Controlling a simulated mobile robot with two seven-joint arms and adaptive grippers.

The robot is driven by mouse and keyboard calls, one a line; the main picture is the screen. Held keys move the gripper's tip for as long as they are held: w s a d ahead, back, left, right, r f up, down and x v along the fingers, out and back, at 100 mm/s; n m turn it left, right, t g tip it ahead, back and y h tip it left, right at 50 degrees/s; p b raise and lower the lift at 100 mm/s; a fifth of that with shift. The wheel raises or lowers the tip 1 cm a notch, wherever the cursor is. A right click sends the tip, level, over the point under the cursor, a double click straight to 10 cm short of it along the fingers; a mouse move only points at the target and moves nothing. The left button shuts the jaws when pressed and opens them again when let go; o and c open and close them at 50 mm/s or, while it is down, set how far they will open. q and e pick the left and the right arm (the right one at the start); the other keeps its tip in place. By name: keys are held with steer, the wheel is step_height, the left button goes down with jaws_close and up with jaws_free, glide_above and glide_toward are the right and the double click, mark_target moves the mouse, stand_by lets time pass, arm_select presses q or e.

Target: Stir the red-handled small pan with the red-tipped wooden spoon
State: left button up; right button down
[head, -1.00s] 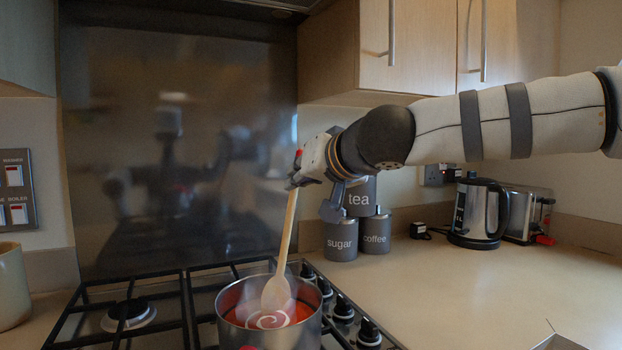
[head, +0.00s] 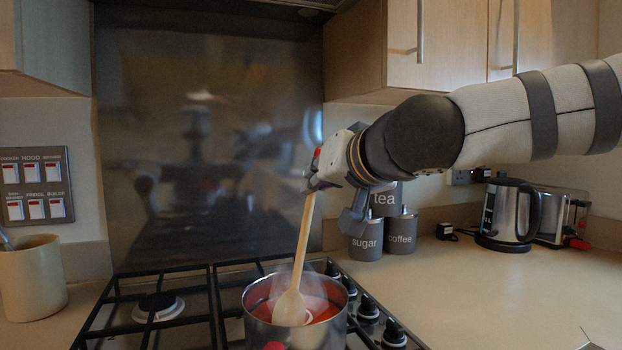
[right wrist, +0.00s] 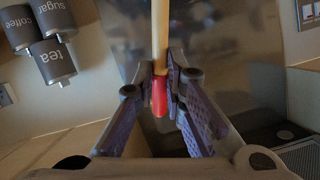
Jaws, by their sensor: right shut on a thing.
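The small pan (head: 262,331) stands on the hob at the bottom of the head view. It holds red-orange contents with a pale swirl, and steam rises. A bit of red shows at its front edge; the rest of its handle is out of view. The wooden spoon (head: 303,245) leans slightly, its bowl end down in the pan, partly in the contents. My right gripper (head: 314,180) is shut on the spoon's upper end, above the pan. In the right wrist view the spoon's red tip (right wrist: 160,96) is between the two fingers. My left gripper is not in view.
Black hob grates (head: 190,307) surround the pan, with knobs (head: 368,308) to its right. Tea, sugar and coffee canisters (head: 401,235), a kettle (head: 507,215) and a toaster (head: 560,216) stand further right. A beige pot (head: 32,280) is at left. The right worktop is clear in front.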

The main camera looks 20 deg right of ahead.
steer(key=shift+w+d, duration=0.95)
steer(key=shift+w, duration=0.25)
steer(key=shift+r, duration=0.1)
step_height(320, 180, up, 10)
steer(key=shift+r, duration=0.2)
stand_by(0.8)
